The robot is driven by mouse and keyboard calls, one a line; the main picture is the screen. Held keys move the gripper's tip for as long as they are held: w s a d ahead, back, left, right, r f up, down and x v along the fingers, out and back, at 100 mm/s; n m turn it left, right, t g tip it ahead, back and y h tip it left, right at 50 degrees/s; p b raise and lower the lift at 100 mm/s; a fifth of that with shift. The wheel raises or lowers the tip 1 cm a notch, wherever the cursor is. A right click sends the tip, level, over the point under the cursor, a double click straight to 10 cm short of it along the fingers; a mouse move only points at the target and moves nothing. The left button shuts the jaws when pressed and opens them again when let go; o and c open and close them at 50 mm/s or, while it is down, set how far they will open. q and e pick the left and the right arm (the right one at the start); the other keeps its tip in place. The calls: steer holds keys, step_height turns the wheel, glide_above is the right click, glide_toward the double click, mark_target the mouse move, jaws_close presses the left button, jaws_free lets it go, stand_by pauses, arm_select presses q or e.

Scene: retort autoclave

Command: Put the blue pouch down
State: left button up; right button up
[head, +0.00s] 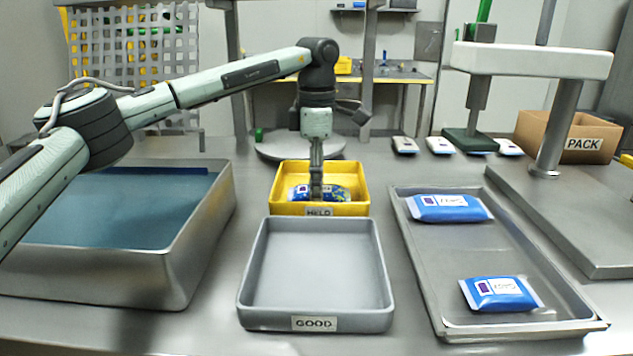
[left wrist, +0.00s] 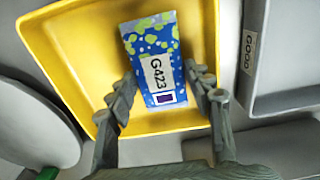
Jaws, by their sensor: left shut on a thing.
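The blue pouch (left wrist: 150,48) has green and pale spots and a white label reading G423. My left gripper (left wrist: 163,85) is shut on it, with a finger at each side of its near end. In the head view the pouch (head: 336,192) is low inside the yellow bin (head: 319,210) marked HELD, under my left gripper (head: 316,192), which points straight down. The bin's front wall hides the pouch's underside, so I cannot tell whether it touches the floor. My right gripper is not in view.
A grey tray (head: 316,265) marked GOOD stands empty in front of the yellow bin. A metal tray (head: 450,262) at right holds two blue-and-white pouches. A deep steel basin (head: 190,255) is at left. A round grey plate (head: 275,150) lies behind the bin.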

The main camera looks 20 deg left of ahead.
arm_select(q)
steer(key=o, duration=1.3)
steer(key=shift+o, duration=0.2)
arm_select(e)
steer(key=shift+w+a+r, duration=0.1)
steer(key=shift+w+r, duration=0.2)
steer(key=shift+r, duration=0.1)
arm_select(q)
steer(key=shift+r, duration=0.5)
step_height(320, 180, up, 11)
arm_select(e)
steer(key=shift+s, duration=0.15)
